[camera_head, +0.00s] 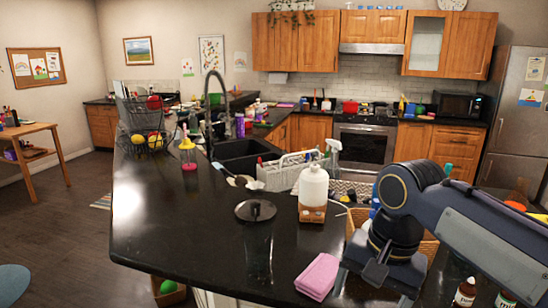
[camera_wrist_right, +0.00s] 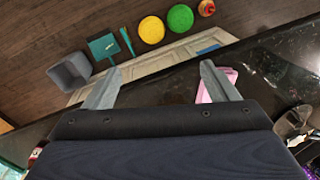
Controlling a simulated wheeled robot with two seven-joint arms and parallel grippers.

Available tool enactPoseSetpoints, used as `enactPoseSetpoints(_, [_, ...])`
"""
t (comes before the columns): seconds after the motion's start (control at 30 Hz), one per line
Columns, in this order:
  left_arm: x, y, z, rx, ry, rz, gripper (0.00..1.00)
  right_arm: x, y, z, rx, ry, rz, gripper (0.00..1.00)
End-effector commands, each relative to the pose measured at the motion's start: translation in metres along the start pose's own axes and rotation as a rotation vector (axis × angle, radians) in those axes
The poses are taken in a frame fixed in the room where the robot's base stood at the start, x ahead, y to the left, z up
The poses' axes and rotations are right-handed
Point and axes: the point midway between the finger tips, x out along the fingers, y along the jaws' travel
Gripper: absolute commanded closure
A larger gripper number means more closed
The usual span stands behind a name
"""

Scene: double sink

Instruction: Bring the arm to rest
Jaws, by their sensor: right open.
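My right arm comes in from the right edge in the head view. Its gripper (camera_head: 376,274) hangs over the front part of the black counter (camera_head: 180,235), to the right of a folded pink cloth (camera_head: 318,277). In the right wrist view the gripper (camera_wrist_right: 161,67) has its two grey fingers wide apart with nothing between them. The pink cloth (camera_wrist_right: 231,75) shows partly behind the finger on the right there. My left gripper is not in the head view.
A white bottle (camera_head: 313,187), a dark round lid (camera_head: 255,210) and a grey dish rack (camera_head: 285,175) stand near the double sink (camera_head: 240,152). A wicker basket (camera_head: 357,245) is behind my gripper. Yellow (camera_wrist_right: 151,30) and green (camera_wrist_right: 180,18) round things are on the floor below.

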Motion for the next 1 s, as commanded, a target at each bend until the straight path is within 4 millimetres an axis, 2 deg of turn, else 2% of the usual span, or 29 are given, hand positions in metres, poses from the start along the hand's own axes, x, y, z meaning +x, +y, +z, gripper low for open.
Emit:
enactPoseSetpoints(0.27, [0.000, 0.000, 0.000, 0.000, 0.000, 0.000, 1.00, 0.027, 0.059, 0.018, -0.137, 0.032, -0.153, 0.20])
enactPoseSetpoints(0.37, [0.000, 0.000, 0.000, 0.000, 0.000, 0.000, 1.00, 0.046, 0.085, 0.032, -0.204, 0.081, -0.228, 0.20])
enactPoseSetpoints(0.5, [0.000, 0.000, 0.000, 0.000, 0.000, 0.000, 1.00, 0.081, 0.115, 0.061, -0.303, 0.194, -0.320, 0.20])
enactPoseSetpoints(0.7, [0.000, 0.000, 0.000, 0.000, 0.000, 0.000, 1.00, 0.117, 0.131, 0.084, -0.384, 0.323, -0.362, 0.20])
enactPoseSetpoints(1.0, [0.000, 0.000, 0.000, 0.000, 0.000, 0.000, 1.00, 0.122, 0.133, 0.087, -0.400, 0.346, -0.364, 0.20])
